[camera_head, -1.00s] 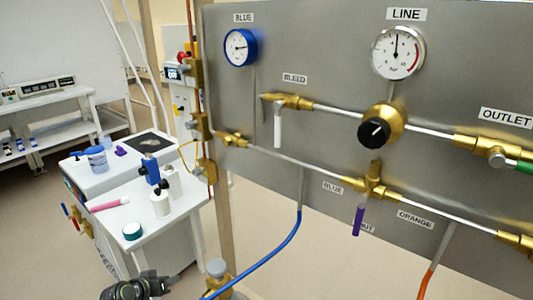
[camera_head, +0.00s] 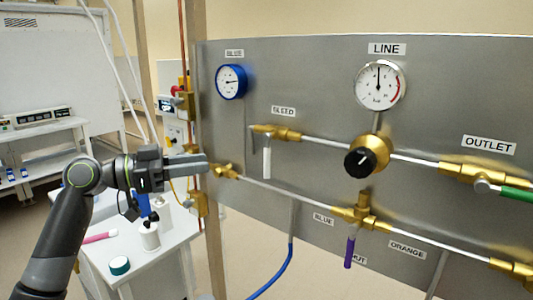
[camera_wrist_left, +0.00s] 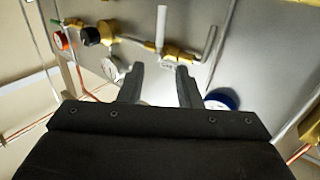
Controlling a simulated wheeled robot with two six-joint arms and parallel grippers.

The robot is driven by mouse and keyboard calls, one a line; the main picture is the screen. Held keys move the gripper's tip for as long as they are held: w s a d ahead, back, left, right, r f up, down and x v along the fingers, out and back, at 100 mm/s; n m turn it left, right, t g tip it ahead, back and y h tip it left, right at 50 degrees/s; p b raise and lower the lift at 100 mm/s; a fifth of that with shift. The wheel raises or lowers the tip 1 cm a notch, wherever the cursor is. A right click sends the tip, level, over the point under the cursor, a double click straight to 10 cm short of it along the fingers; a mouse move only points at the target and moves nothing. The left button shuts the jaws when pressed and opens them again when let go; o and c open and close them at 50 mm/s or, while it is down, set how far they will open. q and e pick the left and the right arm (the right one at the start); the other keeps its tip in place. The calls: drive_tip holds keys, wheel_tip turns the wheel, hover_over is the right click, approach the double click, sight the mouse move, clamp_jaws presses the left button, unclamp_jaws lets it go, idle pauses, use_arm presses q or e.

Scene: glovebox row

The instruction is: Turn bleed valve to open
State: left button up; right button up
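The bleed valve is a brass fitting (camera_head: 285,133) under the BLEED label (camera_head: 284,111). Its pale lever (camera_head: 267,160) hangs straight down, across the pipe. In the left wrist view the panel appears inverted, with the lever (camera_wrist_left: 161,25) pointing up from the brass body (camera_wrist_left: 175,51). My left gripper (camera_head: 206,162) is left of the valve, pointing right toward the panel and apart from the lever. In the wrist view its two fingers (camera_wrist_left: 160,86) are spread with nothing between them. My right gripper is in neither current view.
A blue gauge (camera_head: 231,82) and the LINE gauge (camera_head: 380,84) sit above the pipes. A black knob (camera_head: 361,161), a purple lever (camera_head: 350,252) and a green lever (camera_head: 516,193) stick out nearby. A white bench (camera_head: 125,250) stands at lower left.

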sight(267, 150)
use_arm(q)
drive_tip(key=p+x, duration=0.4)
drive_tip(key=x, duration=1.1)
drive_tip(key=shift+d, duration=0.15)
drive_tip(key=shift+w, duration=0.1)
clamp_jaws()
